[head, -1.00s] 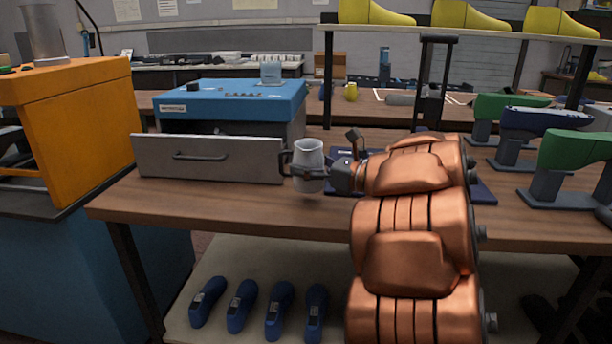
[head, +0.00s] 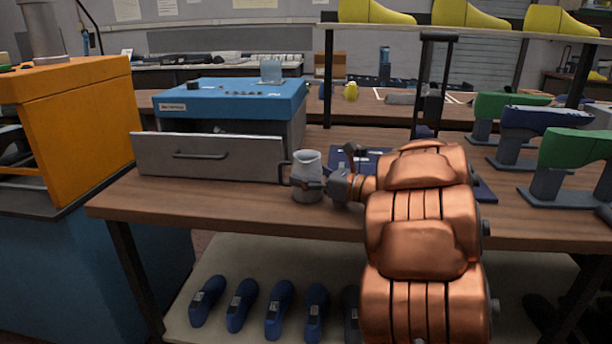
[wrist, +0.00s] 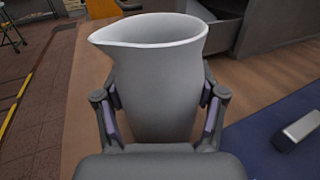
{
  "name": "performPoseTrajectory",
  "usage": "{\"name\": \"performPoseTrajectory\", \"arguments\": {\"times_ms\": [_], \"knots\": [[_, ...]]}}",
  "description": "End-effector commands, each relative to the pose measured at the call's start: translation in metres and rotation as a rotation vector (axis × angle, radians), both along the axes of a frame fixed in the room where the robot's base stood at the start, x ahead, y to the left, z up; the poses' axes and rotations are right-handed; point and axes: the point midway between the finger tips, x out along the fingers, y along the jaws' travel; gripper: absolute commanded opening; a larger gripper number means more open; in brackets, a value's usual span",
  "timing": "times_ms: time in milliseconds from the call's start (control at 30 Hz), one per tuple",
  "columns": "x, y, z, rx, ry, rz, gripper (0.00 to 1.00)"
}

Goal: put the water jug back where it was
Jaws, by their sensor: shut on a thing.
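A blue machine (head: 235,103) with a grey drawer (head: 210,157) pulled out stands behind, left of the jug. A dark blue mat (head: 362,160) lies behind my arm. Green and blue shoe lasts on stands (head: 565,150) are at the right. The bench front left is clear.

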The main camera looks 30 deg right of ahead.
Motion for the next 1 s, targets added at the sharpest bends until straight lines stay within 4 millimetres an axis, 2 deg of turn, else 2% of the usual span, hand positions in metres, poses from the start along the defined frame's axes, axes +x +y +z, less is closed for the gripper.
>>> {"name": "performPoseTrajectory", "arguments": {"times_ms": [67,100,300,767,1000], "knots": [[0.0,0.0,-0.002,-0.001,0.0,0.0,0.25],[0.0,0.0,-0.001,0.0,0.0,0.0,0.73],[0.0,0.0,-0.001,0.0,0.0,0.0,0.94],[0.0,0.0,0.003,0.001,0.0,0.0,0.95],[-0.023,-0.013,0.001,0.0,0.0,-0.003,0.95]]}}
